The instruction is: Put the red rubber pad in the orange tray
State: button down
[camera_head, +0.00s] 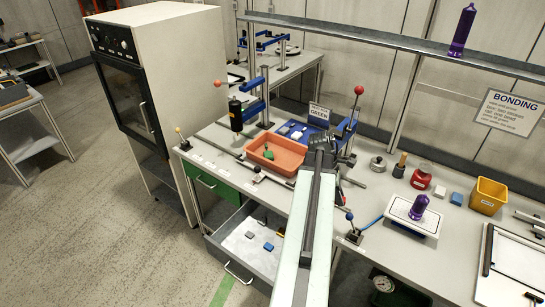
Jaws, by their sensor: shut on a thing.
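The orange tray (302,165) sits on the workbench, left of my gripper. A small green piece (268,154) lies in it. My gripper (323,143) is above the bench, close to the tray's right end, and points away from me. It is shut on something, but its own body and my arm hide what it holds. I cannot make out the red rubber pad anywhere in the open.
A clamp stand with a red knob (359,90) rises just behind my gripper. A blue press (255,95) stands behind the tray. An open drawer (240,243) holds several small pieces below the bench. A red container (421,178) and a yellow bin (488,197) stand at right.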

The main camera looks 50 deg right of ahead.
aim_at(295, 159)
jog(key=i, duration=0.95)
jog(key=z, duration=0.05)
